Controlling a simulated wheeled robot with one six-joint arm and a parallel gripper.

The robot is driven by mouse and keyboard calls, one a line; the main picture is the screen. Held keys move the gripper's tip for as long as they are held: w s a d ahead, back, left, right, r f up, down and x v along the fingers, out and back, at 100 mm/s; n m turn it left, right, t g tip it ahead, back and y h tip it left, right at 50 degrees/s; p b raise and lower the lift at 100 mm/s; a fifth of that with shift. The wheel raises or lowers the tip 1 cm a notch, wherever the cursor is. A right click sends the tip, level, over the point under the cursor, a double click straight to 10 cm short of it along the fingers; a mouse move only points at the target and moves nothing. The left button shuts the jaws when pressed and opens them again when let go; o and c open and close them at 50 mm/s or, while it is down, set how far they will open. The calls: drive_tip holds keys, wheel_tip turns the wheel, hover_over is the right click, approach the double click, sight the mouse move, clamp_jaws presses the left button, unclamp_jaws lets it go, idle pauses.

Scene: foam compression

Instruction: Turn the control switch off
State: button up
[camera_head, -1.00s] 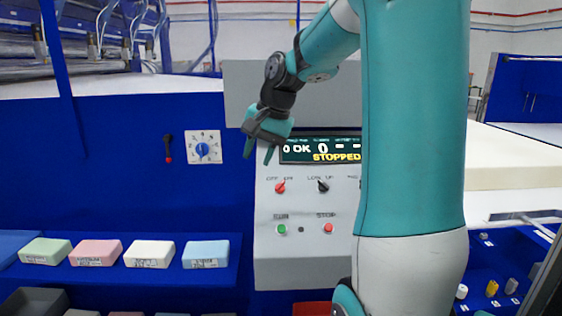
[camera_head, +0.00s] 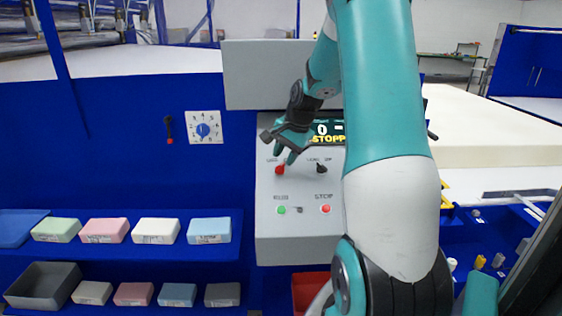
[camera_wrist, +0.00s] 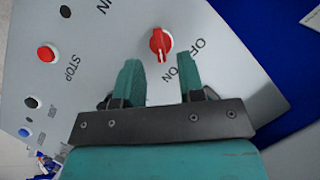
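The control switch is a red rotary knob (camera_head: 280,169) on the upper left of the grey control panel (camera_head: 268,232). In the wrist view the red knob (camera_wrist: 160,41) shows beside the printed words OFF and ON, with a white pointer mark on it. My gripper (camera_head: 284,152) is in front of the panel, just above the knob in the head view. In the wrist view my gripper (camera_wrist: 163,82) has its two teal fingers apart with nothing between them. The knob lies beyond the fingertips, roughly between them, and no contact shows.
A black knob (camera_head: 321,168) is right of the red one. A green button (camera_head: 281,210) and a red stop button (camera_head: 325,208) sit below. The display (camera_head: 330,140), reading STOPPED, is partly hidden by my arm. Foam blocks (camera_head: 156,231) lie on shelves at left.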

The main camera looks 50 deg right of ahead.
sight(281, 166)
drive_tip(key=shift+p+x, duration=0.35)
drive_tip(key=shift+x, duration=1.65)
drive_tip(key=c, duration=0.6)
